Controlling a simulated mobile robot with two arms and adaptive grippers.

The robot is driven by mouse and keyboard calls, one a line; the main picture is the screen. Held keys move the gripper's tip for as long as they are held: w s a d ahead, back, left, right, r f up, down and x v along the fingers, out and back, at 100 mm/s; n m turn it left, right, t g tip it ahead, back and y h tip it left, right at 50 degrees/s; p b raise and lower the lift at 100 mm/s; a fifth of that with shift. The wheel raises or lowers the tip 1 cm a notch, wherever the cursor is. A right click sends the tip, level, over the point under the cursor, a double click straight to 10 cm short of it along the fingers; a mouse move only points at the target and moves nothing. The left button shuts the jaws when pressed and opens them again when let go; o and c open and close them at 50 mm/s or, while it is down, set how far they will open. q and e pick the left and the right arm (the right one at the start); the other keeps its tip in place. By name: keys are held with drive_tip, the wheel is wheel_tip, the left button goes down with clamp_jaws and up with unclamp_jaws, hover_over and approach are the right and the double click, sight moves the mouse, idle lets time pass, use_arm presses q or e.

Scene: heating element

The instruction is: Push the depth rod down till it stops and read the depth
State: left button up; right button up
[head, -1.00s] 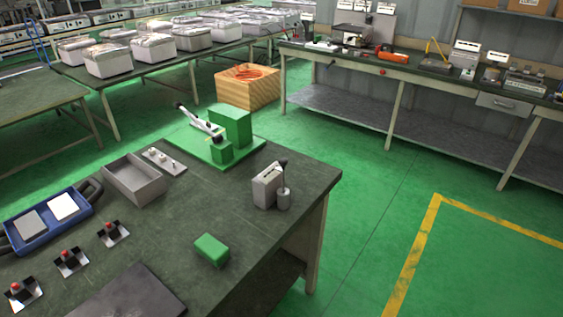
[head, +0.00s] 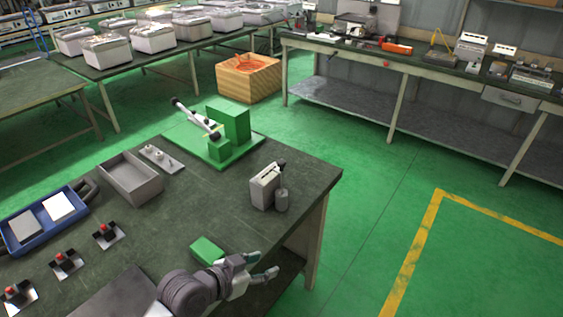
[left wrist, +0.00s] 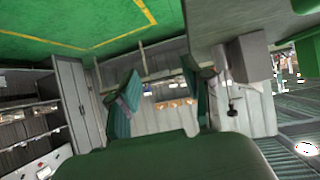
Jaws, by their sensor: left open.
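A small grey block (head: 263,187) stands near the right edge of the workbench. I see no depth reading. My right gripper is out of view.
A green block (head: 206,250) lies beside my left gripper, partly covered. A green fixture with a lever (head: 229,125), a grey tray (head: 130,180) and a blue tray (head: 40,237) sit farther back and left. Red-button switches (head: 66,260) line the left. Bench between is clear.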

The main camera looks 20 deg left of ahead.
use_arm(q)
drive_tip(key=w+a+r+t+h, duration=0.1)
drive_tip(key=w+a+r+t, duration=0.15)
drive_tip(key=w+r, duration=0.3)
drive_tip(key=n+t, duration=0.1)
drive_tip(key=t, duration=0.3)
approach(279, 165)
drive_tip(key=p+x, duration=0.1)
drive_tip(key=x, duration=1)
drive_tip(key=shift+w+p, duration=0.15)
drive_tip(key=shift+p, duration=0.15)
clamp_jaws()
